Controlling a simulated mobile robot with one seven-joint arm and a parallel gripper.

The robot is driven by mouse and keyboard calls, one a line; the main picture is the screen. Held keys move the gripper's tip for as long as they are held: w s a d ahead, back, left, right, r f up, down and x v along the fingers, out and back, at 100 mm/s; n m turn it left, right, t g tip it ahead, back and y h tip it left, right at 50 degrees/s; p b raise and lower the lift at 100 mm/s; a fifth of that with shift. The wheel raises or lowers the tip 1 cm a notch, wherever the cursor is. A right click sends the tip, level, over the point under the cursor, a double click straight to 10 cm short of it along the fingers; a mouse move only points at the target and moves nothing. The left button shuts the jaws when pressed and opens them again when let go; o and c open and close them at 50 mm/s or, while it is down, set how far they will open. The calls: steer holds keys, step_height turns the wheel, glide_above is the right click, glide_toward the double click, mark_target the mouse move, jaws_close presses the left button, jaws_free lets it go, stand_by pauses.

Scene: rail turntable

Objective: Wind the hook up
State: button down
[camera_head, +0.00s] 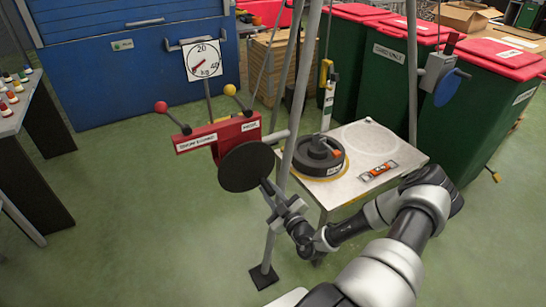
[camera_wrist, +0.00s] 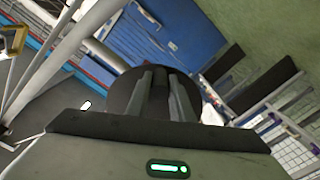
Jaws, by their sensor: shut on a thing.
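A dark round disc (camera_head: 240,168) sits on the near side of a red labelled box (camera_head: 218,136) fixed by a grey tripod leg. My gripper (camera_head: 268,188) is at the disc's lower right edge, shut on its handle, which is mostly hidden by the fingers. In the wrist view the two fingers (camera_wrist: 163,95) are close together in front of the disc (camera_wrist: 128,92). A yellow hook-like part (camera_head: 326,72) hangs above the table's back edge, beside a marked upright strip (camera_head: 328,108). A dark round weight (camera_head: 318,156) with an orange-tipped top rests on the table.
The grey table (camera_head: 400,152) also bears an orange level (camera_head: 379,171). Two levers with red (camera_head: 161,107) and yellow balls rise from the red box. A dial (camera_head: 205,61) stands behind. A blue disc (camera_head: 447,88) is on the right leg. Green bins (camera_head: 380,85) stand behind.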

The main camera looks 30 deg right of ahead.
steer(key=shift+s+a+f, duration=0.1)
steer(key=shift+a+f, duration=0.15)
steer(key=shift+f, duration=0.05)
steer(key=a+m, duration=0.1)
steer(key=a+f+m, duration=0.1)
steer(key=m, duration=0.1)
steer(key=shift+a, duration=0.2)
steer(key=shift+a+m, duration=0.1)
steer(key=shift+m, duration=0.2)
steer(key=a+m, duration=0.2)
steer(key=shift+f+m, duration=0.1)
steer(key=shift+m, duration=0.3)
steer(key=shift+a+m, duration=0.35)
steer(key=shift+m, duration=0.05)
steer(key=shift+a+r+m, duration=0.2)
steer(key=shift+a+m, duration=0.5)
steer(key=shift+m, duration=0.2)
steer(key=shift+a+r+m, duration=0.2)
steer(key=shift+a+m, duration=0.45)
steer(key=shift+m, duration=0.25)
